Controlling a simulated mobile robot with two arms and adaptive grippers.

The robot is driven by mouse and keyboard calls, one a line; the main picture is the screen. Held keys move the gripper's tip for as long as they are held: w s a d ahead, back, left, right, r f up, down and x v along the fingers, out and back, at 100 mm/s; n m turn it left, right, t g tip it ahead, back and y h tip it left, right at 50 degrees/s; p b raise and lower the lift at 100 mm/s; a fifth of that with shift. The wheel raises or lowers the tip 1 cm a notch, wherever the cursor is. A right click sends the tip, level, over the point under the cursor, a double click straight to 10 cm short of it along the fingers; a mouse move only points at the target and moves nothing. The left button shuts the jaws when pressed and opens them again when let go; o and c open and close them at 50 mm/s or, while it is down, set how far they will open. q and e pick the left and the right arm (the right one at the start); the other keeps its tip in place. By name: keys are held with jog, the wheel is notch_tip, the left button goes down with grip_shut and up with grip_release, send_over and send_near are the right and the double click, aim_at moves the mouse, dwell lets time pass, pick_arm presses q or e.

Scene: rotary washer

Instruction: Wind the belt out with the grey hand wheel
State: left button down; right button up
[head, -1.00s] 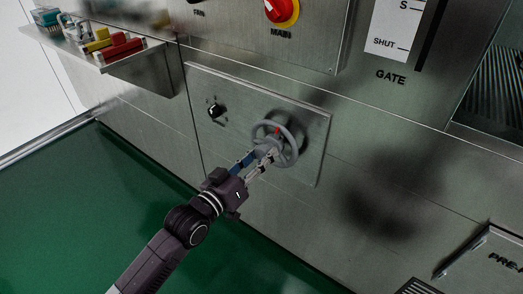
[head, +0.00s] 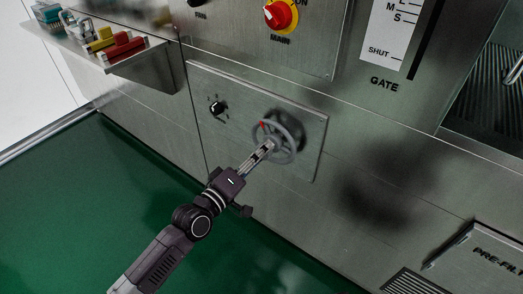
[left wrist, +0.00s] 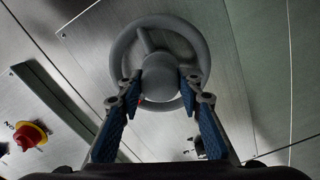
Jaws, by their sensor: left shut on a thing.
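The grey hand wheel (head: 291,130) stands out from a square steel plate (head: 312,157) on the machine front. A red mark (head: 262,125) shows at the upper left of the wheel. My left gripper (head: 268,147) reaches up to the wheel from the lower left. In the left wrist view the wheel (left wrist: 202,50) fills the upper middle, and the two blue-padded fingers of the gripper (left wrist: 160,85) are shut on its round hub, one on each side. My right gripper is not in view.
A black knob (head: 217,108) sits left of the wheel on the same plate. A red main switch (head: 277,14) is above. A steel shelf (head: 143,64) with coloured items juts out at the upper left. The green floor (head: 60,200) is open below.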

pick_arm(q)
jog(key=shift+n, duration=1.1)
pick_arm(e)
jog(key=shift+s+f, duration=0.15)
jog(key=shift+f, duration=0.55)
pick_arm(q)
jog(key=c, duration=1.4)
grip_release()
jog(key=shift+o, duration=0.2)
jog(key=v, duration=1.2)
jog(key=shift+d, duration=0.1)
